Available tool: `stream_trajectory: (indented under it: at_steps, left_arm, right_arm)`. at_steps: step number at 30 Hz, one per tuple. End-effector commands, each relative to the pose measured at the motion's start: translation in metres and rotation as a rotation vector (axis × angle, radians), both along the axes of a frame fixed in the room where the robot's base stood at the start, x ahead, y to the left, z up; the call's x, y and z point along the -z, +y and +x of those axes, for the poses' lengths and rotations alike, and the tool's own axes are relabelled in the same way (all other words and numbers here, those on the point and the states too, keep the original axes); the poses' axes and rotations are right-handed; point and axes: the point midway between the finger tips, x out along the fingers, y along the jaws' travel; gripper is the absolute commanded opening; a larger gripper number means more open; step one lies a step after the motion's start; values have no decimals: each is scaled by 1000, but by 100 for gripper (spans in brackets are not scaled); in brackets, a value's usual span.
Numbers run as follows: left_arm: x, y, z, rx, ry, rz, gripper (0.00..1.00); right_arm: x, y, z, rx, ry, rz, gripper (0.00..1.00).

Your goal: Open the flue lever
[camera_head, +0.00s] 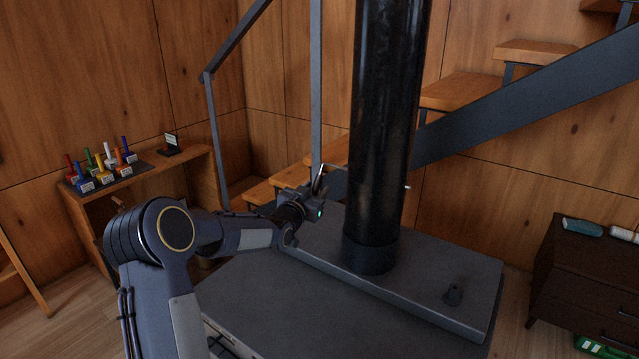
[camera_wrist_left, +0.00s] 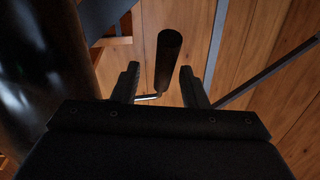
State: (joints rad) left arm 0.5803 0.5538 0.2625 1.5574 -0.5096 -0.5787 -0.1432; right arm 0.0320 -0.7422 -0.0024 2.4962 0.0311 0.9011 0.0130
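The black flue pipe (camera_head: 384,130) rises from the stove top (camera_head: 425,290). The flue lever (camera_head: 335,167) is a thin light rod at the pipe's left side. In the left wrist view its dark cylindrical handle (camera_wrist_left: 168,62) appears between my fingers, with a short bright rod (camera_wrist_left: 148,97) at its lower end. My left gripper (camera_head: 314,196) is left of the pipe, close to the lever. Its fingers are apart in the left wrist view (camera_wrist_left: 160,88), with gaps on both sides of the handle. Whether the handle is fully between the fingertips is unclear. My right gripper is not in view.
Stairs (camera_head: 465,91) with a dark stringer rise behind the pipe. A wooden desk (camera_head: 150,180) with coloured items is at left. A dark dresser (camera_head: 585,290) is at right.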

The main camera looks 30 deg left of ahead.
Motion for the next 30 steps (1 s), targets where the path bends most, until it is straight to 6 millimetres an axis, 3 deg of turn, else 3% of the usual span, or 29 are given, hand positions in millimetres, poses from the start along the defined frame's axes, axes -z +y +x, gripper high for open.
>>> stream_trajectory:
  at_steps: [6, 17, 26, 30]
  left_arm:
    - [-2, 2, 28, 1, -1, -1, 40]
    - [-1, 3, 35, 0, 0, 0, 40]
    - [-1, 3, 35, 0, 0, 0, 2]
    - [-1, 3, 35, 0, 0, 0, 0]
  right_arm:
    - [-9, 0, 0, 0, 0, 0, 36]
    - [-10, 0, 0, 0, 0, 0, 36]
    - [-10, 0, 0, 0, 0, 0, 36]
    - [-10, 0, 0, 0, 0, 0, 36]
